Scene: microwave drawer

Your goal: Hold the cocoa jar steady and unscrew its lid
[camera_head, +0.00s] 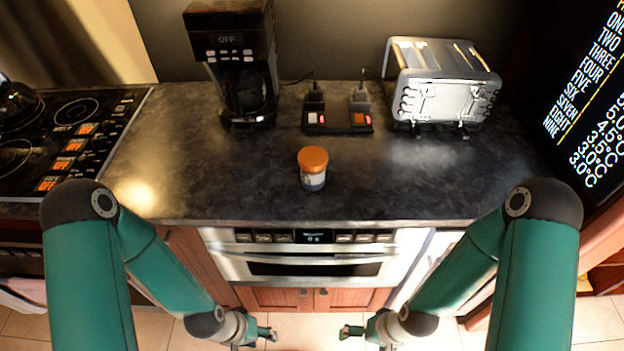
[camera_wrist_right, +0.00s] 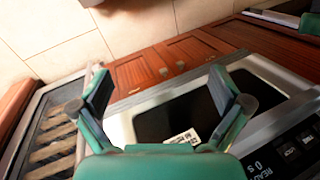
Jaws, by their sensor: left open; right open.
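The cocoa jar (camera_head: 313,180) stands upright on the dark countertop near its front edge, in the middle of the head view. Its orange lid (camera_head: 313,158) is on top. My left gripper (camera_head: 270,333) is open and empty, low in front of the cabinets and apart from the jar. My right gripper (camera_head: 347,332) is open and empty at about the same height, facing the left one. In the right wrist view the right gripper's fingers (camera_wrist_right: 168,95) are spread with nothing between them. The jar does not show in that view.
A coffee maker (camera_head: 240,65), a black power strip (camera_head: 338,121) and a silver toaster (camera_head: 441,85) stand at the back of the counter. A stove (camera_head: 65,135) is at the left. The microwave drawer (camera_head: 315,262) is below the counter edge. The counter around the jar is clear.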

